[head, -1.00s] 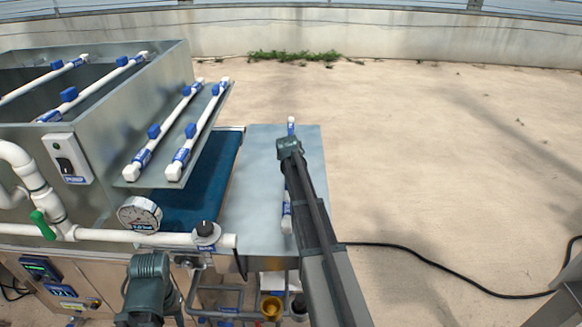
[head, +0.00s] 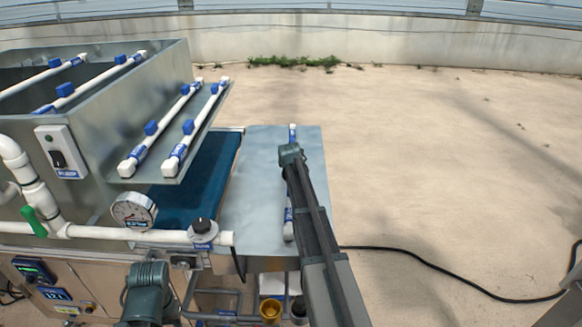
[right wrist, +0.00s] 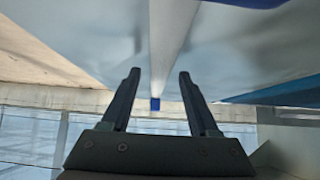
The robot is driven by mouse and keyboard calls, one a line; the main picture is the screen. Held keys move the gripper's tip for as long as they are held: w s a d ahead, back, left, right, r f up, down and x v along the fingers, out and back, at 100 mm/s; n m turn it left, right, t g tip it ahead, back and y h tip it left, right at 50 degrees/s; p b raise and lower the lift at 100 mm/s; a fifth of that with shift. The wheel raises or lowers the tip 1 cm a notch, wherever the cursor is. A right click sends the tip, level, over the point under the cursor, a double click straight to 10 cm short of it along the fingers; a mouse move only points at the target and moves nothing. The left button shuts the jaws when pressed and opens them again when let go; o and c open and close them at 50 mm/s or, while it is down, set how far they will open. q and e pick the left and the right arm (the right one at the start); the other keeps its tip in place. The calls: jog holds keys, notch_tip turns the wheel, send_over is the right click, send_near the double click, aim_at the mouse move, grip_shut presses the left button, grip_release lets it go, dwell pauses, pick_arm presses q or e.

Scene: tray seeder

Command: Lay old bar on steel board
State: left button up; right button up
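The old bar (head: 289,225), a white pipe with blue parts, lies lengthwise along the steel board (head: 260,190) in the head view; my right arm covers its middle. Its far end shows above the arm's tip. In the right wrist view, the white bar (right wrist: 170,40) runs between the two fingers of my right gripper (right wrist: 159,72), which are spread with gaps beside it. In the head view this gripper's fingers are hidden under the arm. My left arm shows at the bottom left, but its gripper fingers cannot be made out.
Two similar white bars (head: 200,125) rest on the sloping shelf left of the board, and two more lie across the metal tank (head: 165,72). A blue belt (head: 205,185) runs beside the board. A gauge (head: 134,210) and white pipe stand in front. Ground to the right is mostly clear.

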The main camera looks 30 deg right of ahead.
jog(key=shift+s+a+r+p, duration=0.1)
jog(key=shift+s+r+p, duration=0.05)
jog(key=shift+r+p, duration=0.25)
jog(key=p+v, duration=0.8)
jog(key=v, duration=0.3)
jog(key=shift+s+r, duration=0.15)
jog(key=shift+s, duration=0.05)
